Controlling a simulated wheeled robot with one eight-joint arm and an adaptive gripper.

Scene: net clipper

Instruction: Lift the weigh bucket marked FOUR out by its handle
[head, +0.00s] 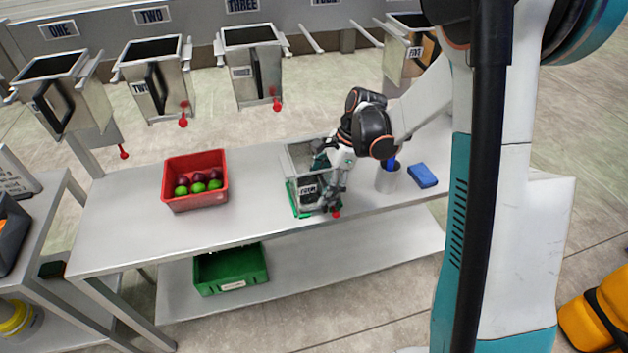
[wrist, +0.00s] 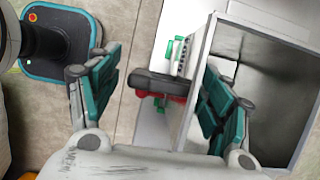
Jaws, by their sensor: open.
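The weigh bucket marked FOUR (head: 307,202) stands upright on the table, a grey metal box with an open top and green parts around its lower body. Its FOUR label faces the front. In the wrist view its grey rim and hollow inside (wrist: 275,95) fill the right side. Its black handle (wrist: 165,85) lies between my two fingers, with a red part beside it. My gripper (head: 333,188) is open at the bucket's right front; it also shows in the wrist view (wrist: 160,82). The right finger overlaps the bucket's opening; whether it is inside I cannot tell.
Buckets ONE (head: 62,95), TWO (head: 155,80), THREE (head: 252,65) and FIVE (head: 408,60) hang on the rack behind; the place under FOUR is empty.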

